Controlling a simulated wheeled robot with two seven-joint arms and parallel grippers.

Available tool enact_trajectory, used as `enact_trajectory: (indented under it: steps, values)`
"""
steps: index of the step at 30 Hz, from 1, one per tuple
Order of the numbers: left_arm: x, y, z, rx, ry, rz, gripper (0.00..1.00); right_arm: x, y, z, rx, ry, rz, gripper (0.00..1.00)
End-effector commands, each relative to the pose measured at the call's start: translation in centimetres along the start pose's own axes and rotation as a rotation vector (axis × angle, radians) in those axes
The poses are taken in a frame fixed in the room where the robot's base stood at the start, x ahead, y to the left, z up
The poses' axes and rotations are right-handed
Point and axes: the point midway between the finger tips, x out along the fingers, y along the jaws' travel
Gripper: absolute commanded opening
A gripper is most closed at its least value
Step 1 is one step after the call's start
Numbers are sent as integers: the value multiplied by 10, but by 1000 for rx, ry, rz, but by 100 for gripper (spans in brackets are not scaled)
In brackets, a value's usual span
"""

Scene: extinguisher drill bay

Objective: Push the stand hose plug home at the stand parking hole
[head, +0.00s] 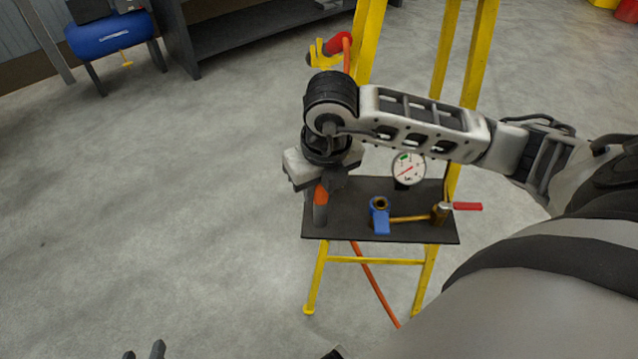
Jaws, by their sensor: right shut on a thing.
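My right gripper (325,180) reaches in from the right over the left end of the dark plate on the yellow stand (365,30). It is shut on an orange and grey piece, which looks like the hose plug (320,205). The plug is roughly upright, its grey end pointing down at the plate (285,235). I cannot tell whether it touches the plate or sits in a hole; no parking hole shows clearly. An orange hose (375,285) hangs below the plate. My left gripper (143,352) shows only its two fingertips at the bottom edge, apart and empty.
On the plate are a round gauge (408,169), a blue fitting with a brass ring (380,217), a brass pipe (408,218) and a red-handled valve (467,206). A red and yellow nozzle (325,50) hangs on the stand. A blue tank (110,35) stands back left. The left floor is clear.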

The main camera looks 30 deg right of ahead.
Motion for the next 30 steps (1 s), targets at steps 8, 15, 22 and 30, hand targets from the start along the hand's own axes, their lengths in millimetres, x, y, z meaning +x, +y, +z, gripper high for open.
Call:
enact_trajectory:
  steps: [8, 15, 22, 30]
  values:
    - [0, 0, 0, 0, 0, 0, 36, 0, 0, 0, 0, 0, 0, 50]
    - [0, 0, 0, 1, 0, 0, 36, 0, 0, 0, 0, 1, 0, 50]
    - [-11, 5, -19, 21, 35, 6, 36, 0, 0, 0, 0, 1, 0, 50]
    - [-18, 7, -29, 24, 38, 7, 36, -60, 0, 2, -3, -7, 1, 50]
